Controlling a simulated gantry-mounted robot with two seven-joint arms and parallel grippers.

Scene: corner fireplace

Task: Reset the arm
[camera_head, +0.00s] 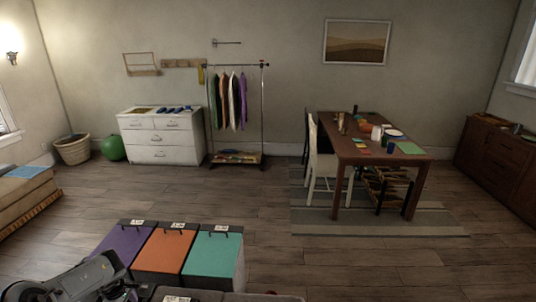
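A dark grey machine part, seemingly my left arm (75,282), shows at the bottom left corner, in front of the purple-lidded bin. Its fingers cannot be made out, so I cannot tell whether the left gripper is open or shut. I see nothing held there. My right arm and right gripper are not in view.
Three bins with purple (122,243), orange (165,251) and teal (213,255) lids stand close by. Farther off are a white dresser (160,150), a clothes rack (263,110), a wooden table (375,158) with a white chair (328,170), and a sideboard (490,155). The mid-floor is clear.

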